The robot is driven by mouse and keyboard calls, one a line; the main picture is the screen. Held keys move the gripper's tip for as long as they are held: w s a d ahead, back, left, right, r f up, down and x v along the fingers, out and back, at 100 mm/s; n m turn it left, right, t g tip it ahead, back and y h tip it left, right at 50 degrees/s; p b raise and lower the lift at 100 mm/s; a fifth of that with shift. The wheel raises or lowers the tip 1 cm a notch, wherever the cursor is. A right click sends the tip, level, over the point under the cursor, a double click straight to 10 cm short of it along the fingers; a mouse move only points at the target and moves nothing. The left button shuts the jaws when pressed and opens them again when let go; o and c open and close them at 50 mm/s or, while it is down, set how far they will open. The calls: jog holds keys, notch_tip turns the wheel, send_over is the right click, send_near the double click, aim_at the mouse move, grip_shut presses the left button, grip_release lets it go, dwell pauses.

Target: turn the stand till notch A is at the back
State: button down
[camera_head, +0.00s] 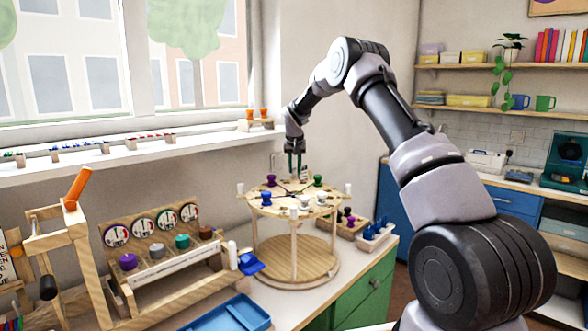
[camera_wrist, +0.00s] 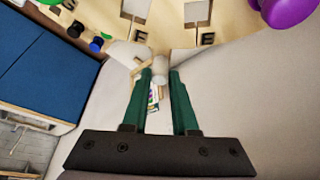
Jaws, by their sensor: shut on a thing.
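The round two-tier wooden stand (camera_head: 294,262) is on the counter. White pegs stand around its top disc, and purple, green, blue and white knobs sit on it. My gripper (camera_head: 296,160) is at the far side of the top. In the wrist view, my gripper (camera_wrist: 160,76) has its green fingers shut on a white peg (camera_wrist: 161,65) at the stand's rim. Two letter marks beside notches show on the stand's top (camera_wrist: 172,32) there; they look like E or F. I cannot make out notch A in either view.
A wooden rack (camera_head: 165,268) with dials and coloured knobs stands left of the stand. A blue tray (camera_head: 225,316) lies in front. A box of small knobs (camera_head: 345,224) and a blue-and-white holder (camera_head: 374,238) are close on the right. The wall is behind.

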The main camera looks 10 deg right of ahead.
jog(key=shift+s+d+m+g+h, duration=1.25)
jog(key=shift+s+d+m, duration=2.4)
jog(key=shift+d+m, duration=1.5)
jog(key=shift+s+d+m+g+h, duration=0.2)
jog(key=shift+s+d+m+g, duration=0.35)
jog(key=shift+s+m, duration=1.15)
jog(key=shift+s+d+m+g+h, duration=0.15)
jog(key=shift+s+d+m+g, duration=0.4)
jog(key=shift+s, duration=1.9)
jog(key=shift+s+d+m+g+h, duration=0.25)
jog(key=shift+s+d+m, duration=0.55)
jog(key=shift+s+m, duration=1)
jog(key=shift+s+n, duration=0.3)
jog(key=shift+s, duration=0.05)
jog(key=c, duration=0.7)
grip_release()
jog(key=shift+r, duration=0.1)
